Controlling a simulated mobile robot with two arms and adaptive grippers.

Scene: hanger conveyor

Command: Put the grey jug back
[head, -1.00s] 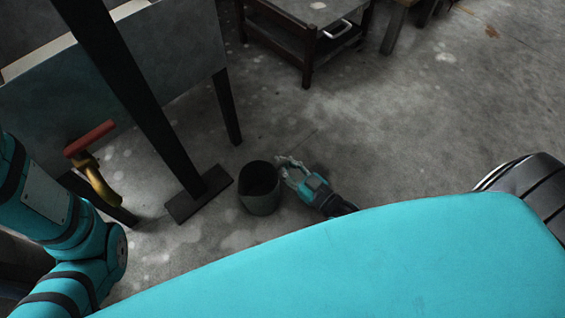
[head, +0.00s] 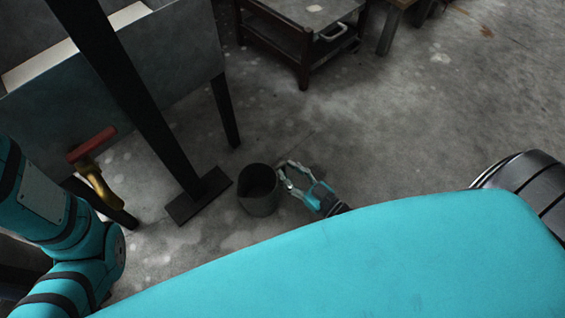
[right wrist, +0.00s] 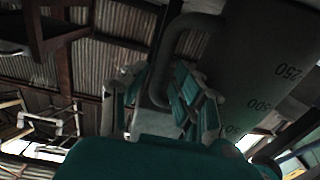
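The grey jug (head: 259,200) stands upright on the concrete floor, its dark opening facing up in the head view. In the right wrist view the jug (right wrist: 272,65) fills the upper right, with dark volume numbers on its wall and its grey handle (right wrist: 163,60) curving down. My right gripper (head: 284,177) is open beside the jug, on its right side in the head view. In the right wrist view my gripper's fingers (right wrist: 158,100) lie on either side of the handle, apparently without clamping it. My left arm shows at the left, but its gripper is out of view.
A black post with a flat foot (head: 198,197) stands just left of the jug. A grey panel with dark legs (head: 165,65) is behind it. A red-handled brass valve (head: 98,180) is at the left. A dark low table (head: 290,40) stands at the back. Floor to the right is clear.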

